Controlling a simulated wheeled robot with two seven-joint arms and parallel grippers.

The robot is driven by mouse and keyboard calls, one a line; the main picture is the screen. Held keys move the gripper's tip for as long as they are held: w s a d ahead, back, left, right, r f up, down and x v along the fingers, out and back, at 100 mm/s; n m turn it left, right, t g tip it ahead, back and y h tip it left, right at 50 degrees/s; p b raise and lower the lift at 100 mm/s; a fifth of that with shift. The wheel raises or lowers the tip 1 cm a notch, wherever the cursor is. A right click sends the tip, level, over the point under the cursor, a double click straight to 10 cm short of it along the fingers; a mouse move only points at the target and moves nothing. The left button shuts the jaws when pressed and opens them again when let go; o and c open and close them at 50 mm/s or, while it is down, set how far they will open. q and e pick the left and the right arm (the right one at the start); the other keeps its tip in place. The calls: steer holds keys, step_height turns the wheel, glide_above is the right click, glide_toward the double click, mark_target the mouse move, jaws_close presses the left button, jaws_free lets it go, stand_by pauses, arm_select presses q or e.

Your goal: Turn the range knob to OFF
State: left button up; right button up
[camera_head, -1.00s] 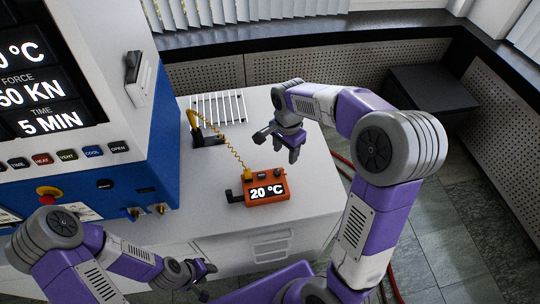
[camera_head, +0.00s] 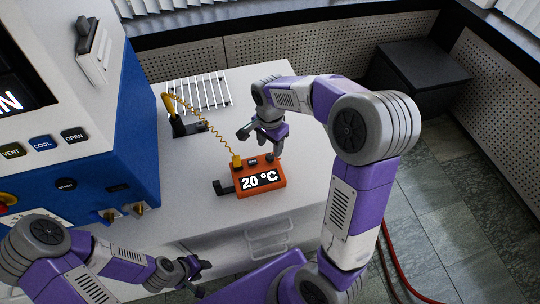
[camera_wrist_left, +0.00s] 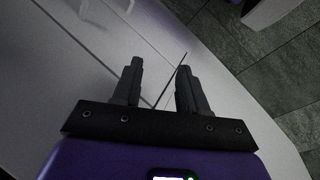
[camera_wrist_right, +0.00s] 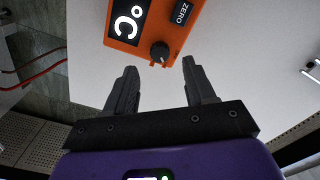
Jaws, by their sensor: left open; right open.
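The orange meter (camera_head: 262,186) stands on the white bench and its display reads 20 °C. It also shows in the right wrist view (camera_wrist_right: 143,47). Its dark round range knob (camera_wrist_right: 160,52) has a light pointer mark and sits beside a button marked ZERO (camera_wrist_right: 182,13). I cannot read any range labels around the knob. My right gripper (camera_head: 262,140) is open and empty, above and just behind the meter. In its wrist view the knob lies just beyond and between the open fingertips (camera_wrist_right: 158,68), apart from them. My left gripper (camera_head: 200,277) is open and empty near the bench's front edge.
A yellow coiled cord runs from the meter to a yellow-handled probe (camera_head: 169,104) in a dark stand (camera_head: 186,127). A white wire rack (camera_head: 199,95) lies behind. The blue and white press (camera_head: 133,150) stands at left. Bare bench lies left of the meter.

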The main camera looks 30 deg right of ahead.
mark_target(270, 156)
step_height(270, 156, down, 5)
steer(key=shift+f+b, duration=0.1)
steer(key=shift+b, duration=0.6)
jaws_close()
steer(key=shift+n, duration=0.3)
steer(key=n+p, duration=0.2)
steer(key=n, duration=0.1)
steer(key=n+p, duration=0.1)
steer(key=n, duration=0.4)
steer(key=shift+p, duration=0.3)
